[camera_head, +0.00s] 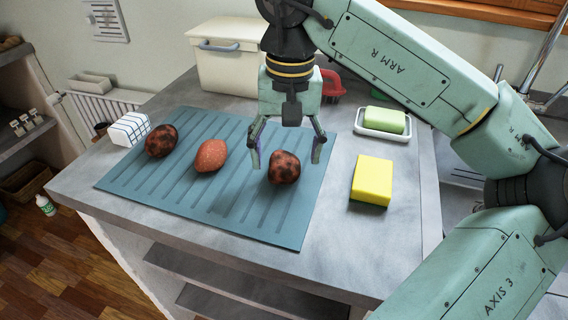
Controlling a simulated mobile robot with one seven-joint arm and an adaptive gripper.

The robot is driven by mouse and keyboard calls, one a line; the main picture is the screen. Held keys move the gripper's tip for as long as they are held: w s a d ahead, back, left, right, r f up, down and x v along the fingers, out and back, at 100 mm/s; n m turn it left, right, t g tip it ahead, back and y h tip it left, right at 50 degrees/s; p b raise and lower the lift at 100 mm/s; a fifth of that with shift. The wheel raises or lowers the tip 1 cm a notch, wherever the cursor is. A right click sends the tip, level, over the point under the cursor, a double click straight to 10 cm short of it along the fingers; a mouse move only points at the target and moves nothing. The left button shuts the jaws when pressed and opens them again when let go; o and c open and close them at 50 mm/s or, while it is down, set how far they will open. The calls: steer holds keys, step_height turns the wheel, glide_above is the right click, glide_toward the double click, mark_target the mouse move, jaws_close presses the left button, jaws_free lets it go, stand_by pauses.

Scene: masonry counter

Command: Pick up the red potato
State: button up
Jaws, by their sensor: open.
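Three potato-like items lie in a row on the blue ribbed mat (146,178). The middle one (211,156) is plain reddish with fine speckles, and I take it as the red potato. The left one (161,141) and the right one (285,168) are dark brown-red and mottled. My gripper (286,158) points down with its fingers spread, empty. In the picture its fingertips lie either side of the right mottled item's upper part; their height above the mat is hard to tell. It is right of the middle one.
A white gridded block (129,129) sits at the mat's left corner. A yellow sponge (371,181) and a green bar on a white dish (383,122) are right of the mat. A cream bin (226,72) and a red object (331,83) stand behind. The counter's front right is clear.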

mark_target(285, 160)
steer(key=shift+a+f, duration=0.15)
steer(key=shift+f, duration=1.6)
steer(key=c, duration=1.3)
